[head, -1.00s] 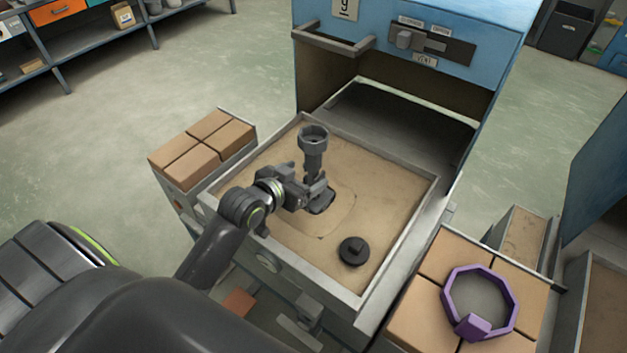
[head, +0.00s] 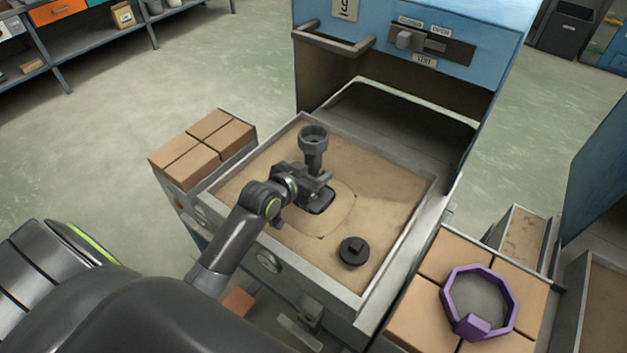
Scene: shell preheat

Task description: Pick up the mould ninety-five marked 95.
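A dark grey piece with a ring-shaped cup on a stem (head: 314,147) stands upright over the sand-coloured bed of the tray. No 95 can be read on it, so I cannot tell whether it is the mould ninety-five. My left gripper (head: 322,184) is low at its stem, on the near side. I cannot tell whether the fingers are closed on it or only beside it. A dark flat part (head: 321,204) shows just below the gripper. A round black piece with a raised bar (head: 354,251) lies in the tray, nearer me. My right gripper is not in view.
The shallow metal-rimmed tray (head: 401,259) sits before the open blue oven cabinet (head: 462,56). Tan blocks (head: 203,149) stand at its left. More blocks at right carry a purple octagonal ring (head: 479,269).

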